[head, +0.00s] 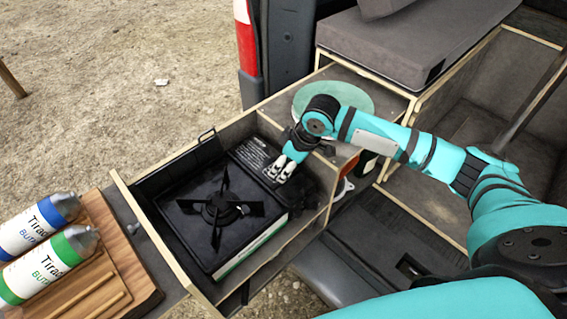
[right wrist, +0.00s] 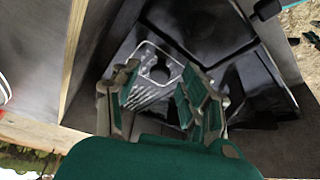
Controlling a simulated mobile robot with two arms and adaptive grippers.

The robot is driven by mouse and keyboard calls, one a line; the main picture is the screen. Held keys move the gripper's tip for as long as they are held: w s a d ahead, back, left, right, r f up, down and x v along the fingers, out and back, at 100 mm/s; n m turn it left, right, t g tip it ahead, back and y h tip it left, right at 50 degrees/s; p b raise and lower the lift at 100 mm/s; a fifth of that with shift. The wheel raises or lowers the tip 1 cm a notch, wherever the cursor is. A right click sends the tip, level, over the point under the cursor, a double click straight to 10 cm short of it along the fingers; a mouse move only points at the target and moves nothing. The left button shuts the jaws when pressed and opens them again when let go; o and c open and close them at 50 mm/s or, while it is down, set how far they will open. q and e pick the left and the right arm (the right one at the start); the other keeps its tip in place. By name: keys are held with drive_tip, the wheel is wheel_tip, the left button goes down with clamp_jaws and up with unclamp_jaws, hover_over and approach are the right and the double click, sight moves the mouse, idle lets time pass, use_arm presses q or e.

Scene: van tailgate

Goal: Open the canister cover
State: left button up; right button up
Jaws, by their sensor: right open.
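The black camping stove (head: 222,205) sits in the wooden pull-out drawer. Its canister cover (head: 257,153), a black panel with pale print, is at the stove's far right end and appears closed. The cover also shows in the right wrist view (right wrist: 152,92), between and beyond the fingers. My right gripper (head: 279,174) points down over the cover's near right part. It is open with nothing between its fingers (right wrist: 165,88). I cannot tell whether a fingertip touches the cover. My left gripper is not in view.
Two butane canisters (head: 45,222) lie on a wooden board (head: 125,250) at the left. The drawer's wooden walls (head: 325,200) stand close around the stove. A round pale green plate (head: 352,96) lies behind my right arm. A grey cushion (head: 400,42) is at the back.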

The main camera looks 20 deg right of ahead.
drive_tip(key=shift+c, duration=0.2)
clamp_jaws()
